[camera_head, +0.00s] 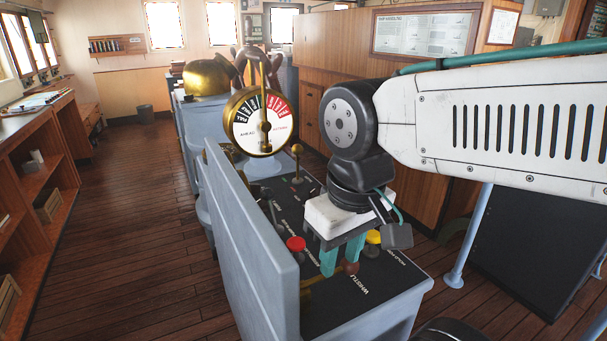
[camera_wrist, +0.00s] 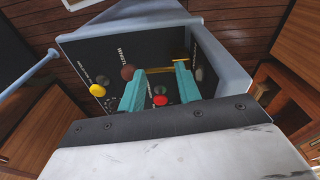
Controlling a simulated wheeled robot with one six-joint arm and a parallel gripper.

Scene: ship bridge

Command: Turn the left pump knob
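The control console (camera_head: 262,262) has a black sloping panel with several knobs and white lettering. A red knob (camera_head: 296,244) and a yellow knob (camera_head: 373,237) stand on it, with a dark red knob (camera_head: 350,268) near the word WHISTLE. I cannot read which knob is the left pump knob. My gripper (camera_head: 341,263) points down over the panel, its teal fingers apart and nothing visibly held. In the wrist view my gripper (camera_wrist: 160,68) has the red knob (camera_wrist: 160,100) showing between its fingers. The dark red knob (camera_wrist: 128,72) is just outside the left finger, and a dark grey knob (camera_wrist: 199,74) right of the other.
A brass bar (camera_wrist: 180,57) lies near the right fingertip. A round brass telegraph dial (camera_head: 262,122) and a brass-tipped lever (camera_head: 297,165) stand farther back on the console. A raised grey side panel (camera_head: 250,240) edges it. Open wooden floor (camera_head: 150,240) lies to the left.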

